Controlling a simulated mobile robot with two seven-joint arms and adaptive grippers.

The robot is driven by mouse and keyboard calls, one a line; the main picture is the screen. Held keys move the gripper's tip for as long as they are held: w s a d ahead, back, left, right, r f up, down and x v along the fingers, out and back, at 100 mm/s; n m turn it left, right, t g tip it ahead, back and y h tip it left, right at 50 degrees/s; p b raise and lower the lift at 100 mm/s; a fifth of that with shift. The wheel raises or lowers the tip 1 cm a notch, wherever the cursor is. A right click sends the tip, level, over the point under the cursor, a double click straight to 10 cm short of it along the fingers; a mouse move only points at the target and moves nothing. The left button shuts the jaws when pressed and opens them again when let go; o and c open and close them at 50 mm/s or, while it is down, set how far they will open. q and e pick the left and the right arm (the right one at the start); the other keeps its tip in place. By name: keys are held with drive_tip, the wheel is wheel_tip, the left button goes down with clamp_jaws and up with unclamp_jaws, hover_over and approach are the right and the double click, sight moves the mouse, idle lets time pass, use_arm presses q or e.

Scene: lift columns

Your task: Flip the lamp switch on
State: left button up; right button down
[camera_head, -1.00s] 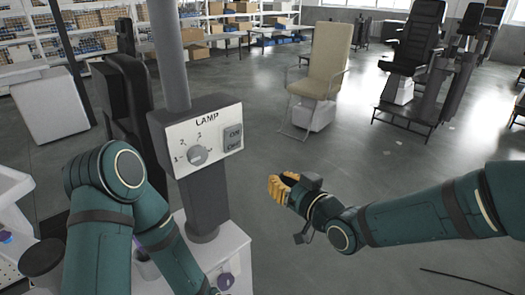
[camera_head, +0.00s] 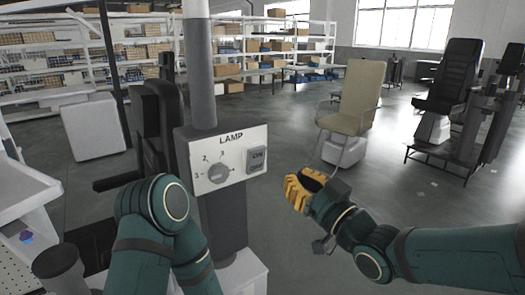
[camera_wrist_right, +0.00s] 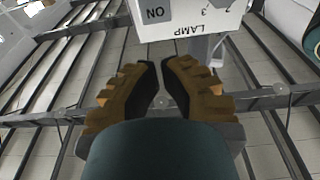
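The lamp panel (camera_head: 229,178) is a white plate marked LAMP on a dark box on a grey column. Its switch (camera_head: 257,160), marked ON, is on the right side, beside a round grey knob (camera_head: 219,173) with numbers. Whether the switch is pressed cannot be told. My right gripper (camera_head: 298,190), with yellow fingers, is empty, below and right of the switch and apart from it. In the right wrist view the fingers (camera_wrist_right: 160,68) stand apart with a narrow gap, and the panel (camera_wrist_right: 185,22) shows upside down beyond them. My left arm shows at the lower left; its gripper is out of sight.
A beige chair (camera_head: 352,100) and a black chair (camera_head: 449,90) stand behind on the right. Shelves with boxes (camera_head: 130,50) line the back. A white cabinet (camera_head: 95,128) is at the left.

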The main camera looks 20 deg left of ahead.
sight(252, 142)
drive_tip(key=x, duration=1.2)
drive_tip(key=shift+w+a, duration=0.15)
drive_tip(key=shift+a, duration=0.05)
drive_tip(key=shift+w+a+r+p, duration=0.1)
drive_tip(key=shift+r+p, duration=0.15)
drive_tip(key=shift+p, duration=0.25)
drive_tip(key=h+p, duration=0.1)
drive_tip(key=g+p, duration=0.1)
drive_tip(key=p, duration=0.1)
drive_tip(key=shift+w+a+r+h, duration=0.15)
drive_tip(key=shift+a+r+h, duration=0.1)
drive_tip(key=shift+r+h, duration=0.15)
drive_tip(key=shift+a+g+p, duration=0.1)
drive_tip(key=shift+g+p, duration=0.2)
drive_tip(key=shift+p, duration=0.1)
drive_tip(key=shift+w+a+h, duration=0.1)
drive_tip(key=shift+w+h, duration=0.05)
drive_tip(key=shift+h, duration=0.15)
drive_tip(key=shift+f, duration=0.25)
